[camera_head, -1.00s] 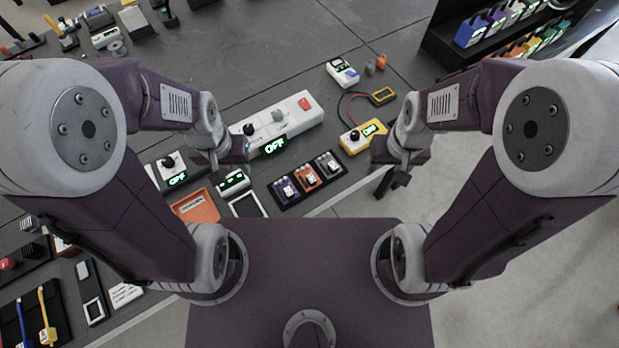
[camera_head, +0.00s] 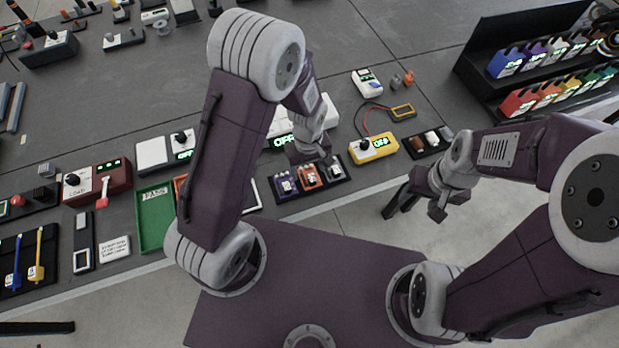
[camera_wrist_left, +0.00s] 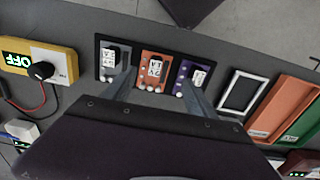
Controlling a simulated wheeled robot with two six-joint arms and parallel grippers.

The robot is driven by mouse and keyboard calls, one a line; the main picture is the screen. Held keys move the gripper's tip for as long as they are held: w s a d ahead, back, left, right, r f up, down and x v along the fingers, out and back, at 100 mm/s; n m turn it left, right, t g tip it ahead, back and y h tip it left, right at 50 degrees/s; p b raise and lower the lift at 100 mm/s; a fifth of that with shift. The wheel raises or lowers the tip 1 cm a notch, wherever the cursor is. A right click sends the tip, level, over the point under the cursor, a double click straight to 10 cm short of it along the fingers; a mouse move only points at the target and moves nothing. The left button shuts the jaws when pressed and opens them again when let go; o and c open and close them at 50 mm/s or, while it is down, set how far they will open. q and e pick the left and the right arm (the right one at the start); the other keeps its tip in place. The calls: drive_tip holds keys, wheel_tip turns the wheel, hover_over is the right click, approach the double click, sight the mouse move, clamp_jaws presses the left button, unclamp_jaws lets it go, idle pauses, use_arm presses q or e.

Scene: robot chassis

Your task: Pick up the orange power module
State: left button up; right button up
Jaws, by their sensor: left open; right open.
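In the left wrist view, the orange module (camera_wrist_left: 153,68) lies between the open, empty fingers of my left gripper (camera_wrist_left: 157,80). Whether the fingers touch any module cannot be told. My right gripper (camera_head: 438,208) is open and empty, away from the bench.
A yellow meter (camera_head: 370,148) stands right of the tray. A green tray (camera_head: 156,218) and an orange tray (camera_wrist_left: 275,113) lie on its other side. A rack of coloured modules (camera_head: 545,75) stands at the back right. The bench edge runs just in front of the module tray.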

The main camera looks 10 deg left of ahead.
sight(312, 177)
use_arm(q)
drive_tip(key=shift+d+f, duration=0.5)
drive_tip(key=shift+d, duration=0.2)
drive_tip(key=f, duration=0.5)
drive_tip(key=shift+w+a, duration=0.1)
drive_tip(key=shift+a, duration=0.2)
drive_tip(key=shift+d+f, duration=0.1)
drive_tip(key=shift+f, duration=0.05)
drive_tip(key=shift+d, duration=0.15)
drive_tip(key=c, duration=1.1)
drive_tip(key=shift+w+r, duration=0.1)
drive_tip(key=shift+r, duration=0.55)
drive_tip(key=shift+c, duration=0.3)
wheel_tip(312, 177, up, 3)
drive_tip(key=s+d+r, duration=0.6)
drive_tip(key=d+r, duration=0.1)
drive_tip(key=d, duration=0.3)
use_arm(e)
drive_tip(key=shift+d+f, duration=0.2)
drive_tip(key=shift+d, duration=0.3)
